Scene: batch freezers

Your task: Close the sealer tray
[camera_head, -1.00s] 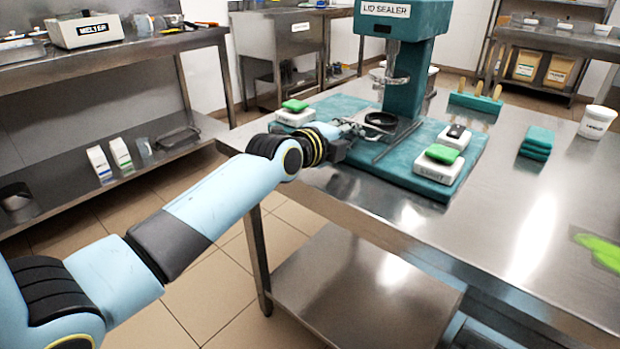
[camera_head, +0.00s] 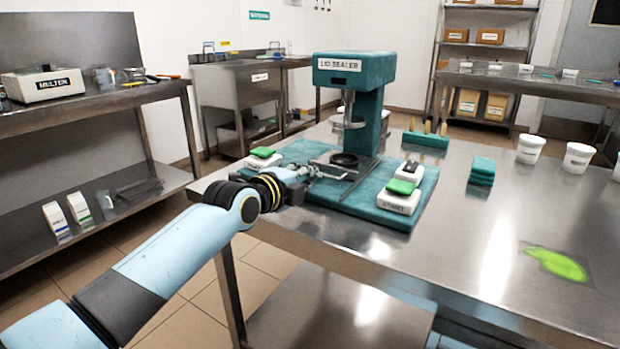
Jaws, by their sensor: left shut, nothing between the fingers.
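The teal lid sealer (camera_head: 370,112) stands on a teal base (camera_head: 372,203) on the steel table. Its tray (camera_head: 332,168) holds a dark round ring (camera_head: 344,160) and sits low in front of the column, beneath the sealing head (camera_head: 347,122). How far the tray is out is hard to tell. My left gripper (camera_head: 312,172) is shut and empty at the tray's front left edge; whether it touches the tray is unclear. White boxes with green buttons stand on the base, one at the left (camera_head: 263,157) and one at the right (camera_head: 401,195). My right gripper is not in view.
The steel table (camera_head: 465,240) has a green spill (camera_head: 556,264) at the right. Teal stacked cloths (camera_head: 482,171), a teal rack with wooden handles (camera_head: 426,139) and white tubs (camera_head: 531,149) stand behind. A side bench with a melter (camera_head: 43,86) is at the left.

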